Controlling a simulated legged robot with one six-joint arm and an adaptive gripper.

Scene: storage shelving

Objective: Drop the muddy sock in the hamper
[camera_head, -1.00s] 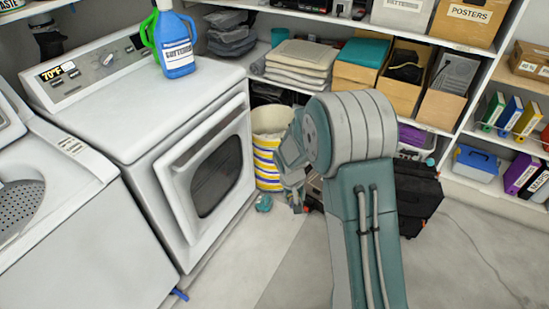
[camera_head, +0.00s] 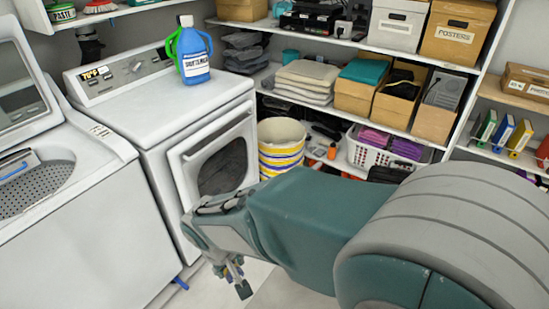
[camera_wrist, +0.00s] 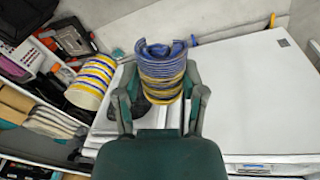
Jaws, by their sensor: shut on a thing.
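The hamper (camera_head: 281,158) is a round bin with yellow, white and blue stripes and an open top. It stands on the floor between the dryer and the shelves. In the wrist view the hamper (camera_wrist: 92,80) is left of my gripper (camera_wrist: 160,88), apart from it. My gripper is shut on the striped blue and yellow sock (camera_wrist: 162,72), which has brownish patches and sits bunched between the fingers. In the head view my gripper (camera_head: 232,274) hangs low in front of the dryer, and the sock cannot be made out there.
The white dryer (camera_head: 150,140) stands left of the hamper with a blue detergent bottle (camera_head: 194,55) on top. A white basket of purple cloths (camera_head: 370,158) is right of the hamper. Shelves with boxes (camera_head: 356,92) overhang behind it. A washer (camera_head: 60,200) is at left.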

